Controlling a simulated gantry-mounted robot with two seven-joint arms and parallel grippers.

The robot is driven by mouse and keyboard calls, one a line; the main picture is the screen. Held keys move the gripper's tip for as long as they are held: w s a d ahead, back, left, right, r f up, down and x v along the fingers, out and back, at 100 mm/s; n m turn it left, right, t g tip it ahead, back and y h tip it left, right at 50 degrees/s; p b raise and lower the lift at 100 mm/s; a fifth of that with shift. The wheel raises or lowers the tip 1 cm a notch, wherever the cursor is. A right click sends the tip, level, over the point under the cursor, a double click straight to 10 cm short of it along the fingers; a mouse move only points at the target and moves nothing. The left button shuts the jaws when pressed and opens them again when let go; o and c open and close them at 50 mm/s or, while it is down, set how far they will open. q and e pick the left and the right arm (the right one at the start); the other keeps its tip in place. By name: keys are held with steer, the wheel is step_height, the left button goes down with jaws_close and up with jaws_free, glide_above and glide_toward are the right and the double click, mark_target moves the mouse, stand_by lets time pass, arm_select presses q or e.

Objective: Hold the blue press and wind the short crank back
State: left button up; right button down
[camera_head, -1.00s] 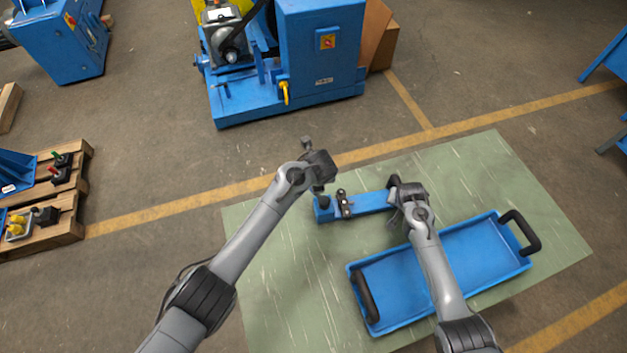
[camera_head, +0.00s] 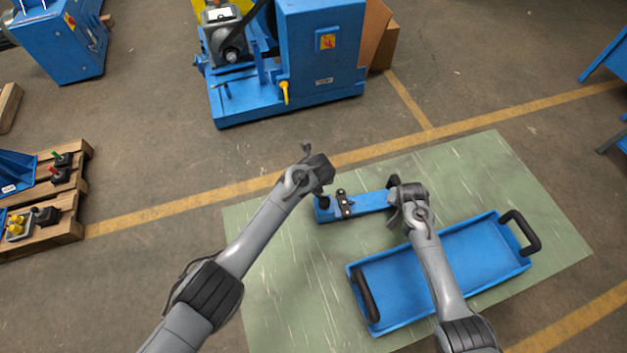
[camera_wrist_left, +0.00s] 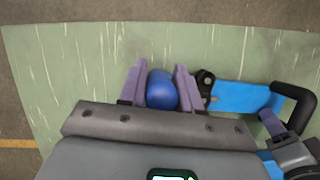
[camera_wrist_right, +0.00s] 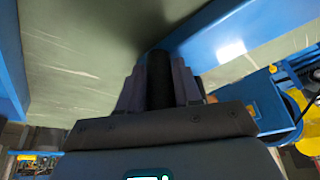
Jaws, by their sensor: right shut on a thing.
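The blue press (camera_head: 372,202) is a narrow blue bar lying on the green mat, with a dark link piece (camera_head: 344,204) near its left end. A rounded blue knob (camera_wrist_left: 162,90), seemingly the short crank's grip, stands at that end. My left gripper (camera_head: 321,193) is over it from above; in the left wrist view its open fingers (camera_wrist_left: 158,84) stand either side of the knob, with a gap on the left. My right gripper (camera_head: 397,200) is shut on the press's black handle (camera_wrist_right: 159,80) at the right end. My grippers partly hide the crank and handle.
A blue tray (camera_head: 395,322) with black end handles lies on the mat (camera_head: 285,290) beneath my right arm. A blue machine (camera_head: 320,60) stands behind, beyond the yellow floor line. A pallet (camera_head: 70,205) with small parts is at the left. The mat's front left is clear.

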arm_select(q)
steer(key=c, duration=0.4)
arm_select(e)
steer(key=shift+r, duration=0.1)
arm_select(q)
steer(key=shift+s+n, duration=0.1)
steer(key=shift+n, duration=0.3)
arm_select(e)
steer(key=shift+w, duration=0.1)
arm_select(q)
steer(key=shift+s+a+n+y, duration=0.25)
steer(key=shift+a+n+y, duration=0.1)
steer(key=shift+n, duration=0.3)
steer(key=shift+s+a+n+y, duration=0.2)
steer(key=shift+n+y, duration=0.15)
steer(key=shift+n, duration=0.3)
steer(key=shift+s+a+n+g+y, duration=0.25)
steer(key=shift+s+n, duration=0.1)
steer(key=shift+n, duration=0.45)
steer(key=shift+s+a+n+g+y, duration=0.15)
steer(key=shift+s+n+y, duration=0.15)
steer(key=shift+n, duration=0.5)
arm_select(e)
steer(key=shift+d, duration=0.1)
arm_select(q)
steer(key=o, duration=1)
steer(key=shift+s+d+r, duration=0.1)
steer(key=shift+r, duration=0.05)
